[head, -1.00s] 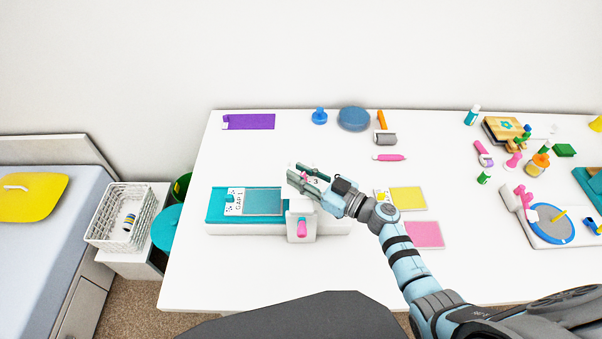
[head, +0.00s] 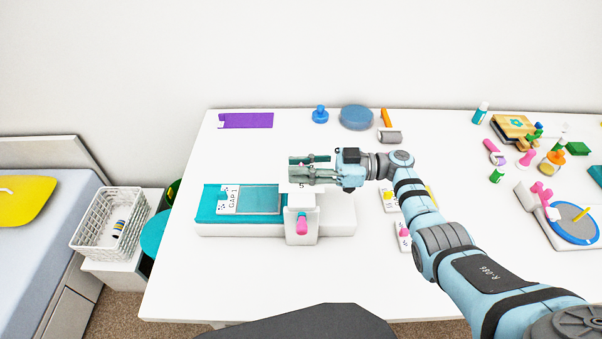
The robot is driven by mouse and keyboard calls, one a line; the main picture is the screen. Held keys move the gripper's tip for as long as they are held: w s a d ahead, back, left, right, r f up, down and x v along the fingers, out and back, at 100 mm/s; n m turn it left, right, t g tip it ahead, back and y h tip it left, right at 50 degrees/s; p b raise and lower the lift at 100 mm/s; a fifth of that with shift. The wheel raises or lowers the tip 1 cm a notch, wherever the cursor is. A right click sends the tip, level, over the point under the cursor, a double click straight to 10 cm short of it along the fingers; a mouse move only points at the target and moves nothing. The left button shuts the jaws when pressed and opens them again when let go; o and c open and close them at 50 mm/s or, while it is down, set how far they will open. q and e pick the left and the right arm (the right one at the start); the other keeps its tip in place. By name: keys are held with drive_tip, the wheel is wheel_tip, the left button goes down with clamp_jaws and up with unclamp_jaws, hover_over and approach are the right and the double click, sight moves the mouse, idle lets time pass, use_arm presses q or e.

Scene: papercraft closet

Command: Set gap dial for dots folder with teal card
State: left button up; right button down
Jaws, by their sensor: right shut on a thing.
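A white press-like machine (head: 338,222) stands at the left middle of the table, with a pink knob (head: 302,223) on its front. On its teal bed (head: 209,206) lies a folder with a dotted white strip marked "GAP 1" (head: 232,199) and a teal panel (head: 260,199). The gap dial (head: 301,187) sits on top of the machine; a numeral shows, too small to read surely. My right gripper (head: 299,167) is over the machine's top, shut on the dial, its fingers pointing left and hiding much of it. My left gripper is out of view.
A purple sheet (head: 247,120), blue stamp (head: 320,114), blue round pad (head: 356,117) and grey roller (head: 389,137) are at the back. Craft items crowd the right. The front left table is clear.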

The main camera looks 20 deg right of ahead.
idle(0.3)
drive_tip(key=c, duration=1.3)
unclamp_jaws()
drive_tip(key=shift+d, duration=0.35)
drive_tip(key=v, duration=1.1)
drive_tip(key=shift+d, duration=0.15)
